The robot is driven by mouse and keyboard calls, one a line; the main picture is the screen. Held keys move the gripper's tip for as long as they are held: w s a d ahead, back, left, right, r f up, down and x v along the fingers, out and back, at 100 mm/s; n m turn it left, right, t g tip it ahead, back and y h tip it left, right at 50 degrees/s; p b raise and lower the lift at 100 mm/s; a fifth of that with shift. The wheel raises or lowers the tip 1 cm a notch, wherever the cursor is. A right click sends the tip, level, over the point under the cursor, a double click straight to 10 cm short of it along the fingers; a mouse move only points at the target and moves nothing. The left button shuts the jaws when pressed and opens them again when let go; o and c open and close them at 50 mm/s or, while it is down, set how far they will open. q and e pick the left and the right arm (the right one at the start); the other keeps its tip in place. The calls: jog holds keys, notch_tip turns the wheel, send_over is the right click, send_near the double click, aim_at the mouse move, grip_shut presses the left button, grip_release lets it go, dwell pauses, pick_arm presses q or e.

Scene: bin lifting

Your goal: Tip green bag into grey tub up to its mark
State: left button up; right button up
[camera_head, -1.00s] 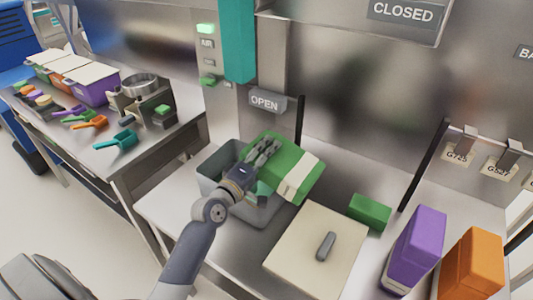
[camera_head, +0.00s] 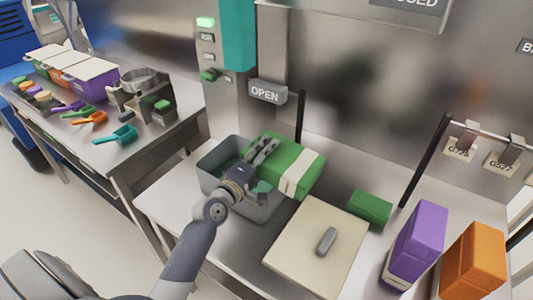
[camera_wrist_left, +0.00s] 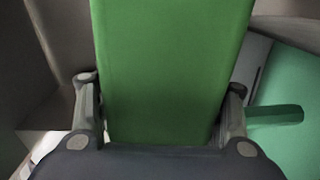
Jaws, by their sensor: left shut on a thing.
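The green bag (camera_head: 312,174) with a pale band is tilted over the right side of the grey tub (camera_head: 268,212). My left gripper (camera_head: 264,152) is shut on the bag. In the left wrist view the bag (camera_wrist_left: 170,70) fills the space between the two fingers (camera_wrist_left: 160,122). Green material shows inside the tub, partly behind my gripper. The tub's mark cannot be made out. My right gripper is not in view.
A pale lid (camera_head: 310,250) with a grey handle lies right of the tub. A green block (camera_head: 370,208), a purple bag (camera_head: 416,240) and an orange bag (camera_head: 474,262) stand further right. Scoops and bins (camera_head: 95,90) occupy the left table. An OPEN sign (camera_head: 265,93) hangs behind.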

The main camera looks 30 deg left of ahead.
pick_arm(q)
jog(key=shift+a+f+n+b, duration=0.1)
jog(key=shift+f+n+b, duration=0.2)
jog(key=shift+f+n, duration=0.2)
jog(key=shift+r+m+p, duration=0.45)
jog(key=shift+r+m, duration=0.15)
jog(key=shift+m, duration=0.1)
jog(key=shift+r+m, duration=0.2)
jog(key=shift+m, duration=0.2)
jog(key=shift+f, duration=0.15)
notch_tip(320, 180, up, 3)
jog(key=p, duration=0.3)
jog(key=shift+m, duration=0.4)
jog(key=shift+s+f, duration=0.1)
jog(key=shift+f, duration=0.05)
